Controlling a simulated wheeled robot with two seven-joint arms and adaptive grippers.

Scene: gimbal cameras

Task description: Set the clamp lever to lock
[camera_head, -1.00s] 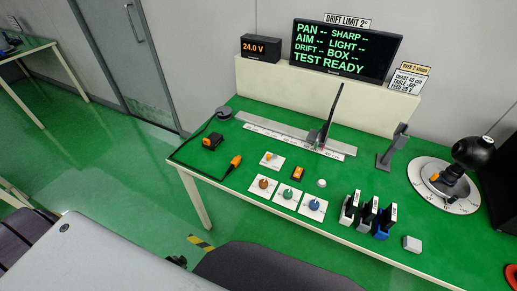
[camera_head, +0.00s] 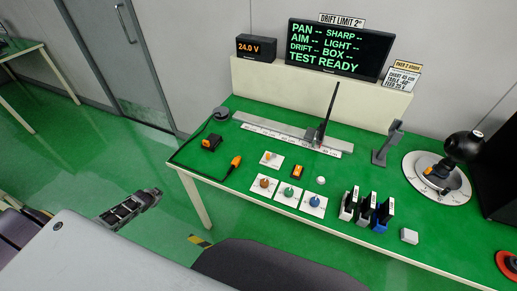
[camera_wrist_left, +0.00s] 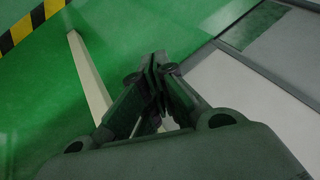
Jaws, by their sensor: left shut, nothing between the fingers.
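My left gripper (camera_head: 152,196) is at the left in the head view, over the floor and short of the green table (camera_head: 228,185). Its fingers are shut and empty; they also show in the left wrist view (camera_wrist_left: 155,65). No label reading lock is legible, so I cannot tell which control is the clamp lever. A small orange lever (camera_head: 267,156) sits on a white plate near the middle left of the table. Another orange part (camera_head: 428,171) is on the round dial base (camera_head: 452,195) at the right. My right gripper is out of view.
Knobs on white plates (camera_head: 289,192), an orange switch (camera_head: 297,172), upright dark blocks (camera_head: 366,205) and a rail (camera_head: 270,130) with a tall dark rod occupy the table. A red ring button (camera_head: 509,262) is at the right. A dark chair back (camera_head: 275,268) stands in front.

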